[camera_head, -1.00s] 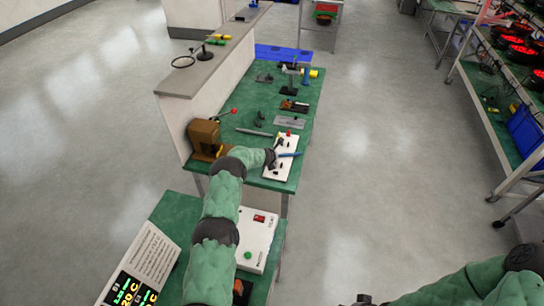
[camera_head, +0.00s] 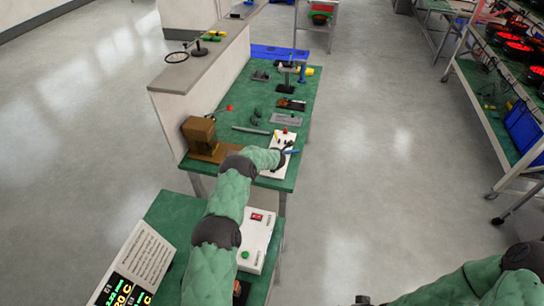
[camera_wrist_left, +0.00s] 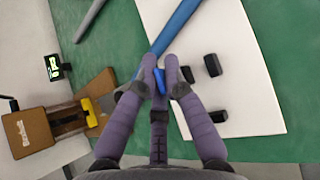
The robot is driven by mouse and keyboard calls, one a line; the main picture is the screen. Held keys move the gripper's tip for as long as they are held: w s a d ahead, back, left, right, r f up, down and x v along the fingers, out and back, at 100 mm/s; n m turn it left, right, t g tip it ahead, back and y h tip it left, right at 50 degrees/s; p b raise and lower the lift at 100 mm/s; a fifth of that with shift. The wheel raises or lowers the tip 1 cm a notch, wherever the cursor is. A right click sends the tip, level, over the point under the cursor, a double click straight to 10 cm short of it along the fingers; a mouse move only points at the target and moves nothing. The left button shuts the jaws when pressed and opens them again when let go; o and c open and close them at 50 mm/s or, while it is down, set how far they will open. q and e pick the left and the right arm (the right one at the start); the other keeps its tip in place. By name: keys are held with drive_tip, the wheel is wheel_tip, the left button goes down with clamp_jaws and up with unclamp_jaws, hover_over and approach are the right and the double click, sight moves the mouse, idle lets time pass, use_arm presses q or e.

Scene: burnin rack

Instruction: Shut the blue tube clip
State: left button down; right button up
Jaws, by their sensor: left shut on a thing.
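A blue tube (camera_wrist_left: 176,28) runs from the top of the left wrist view down to my left gripper's fingertips. A small bright blue piece, which looks like the blue clip (camera_wrist_left: 160,82), shows between the fingers. My left gripper (camera_wrist_left: 160,68) is shut on it, and the fingers hide much of it. In the head view my left gripper (camera_head: 284,157) is over the lower part of the white board (camera_head: 280,170), with a bit of blue tube (camera_head: 292,152) sticking out to its right. Whether the clip is latched cannot be seen.
Several black blocks (camera_wrist_left: 212,65) stand on the board right of the fingers. A brown fixture (camera_head: 199,131) with a yellow part stands left of the board, and a grey rod (camera_head: 251,131) lies behind. Other fixtures fill the green bench's far end.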

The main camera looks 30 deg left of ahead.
idle(0.3)
use_arm(q)
drive_tip(key=c, duration=1.3)
unclamp_jaws()
drive_tip(key=shift+r, duration=0.1)
drive_tip(key=shift+v, duration=5.9)
drive_tip(key=shift+s+d, duration=0.1)
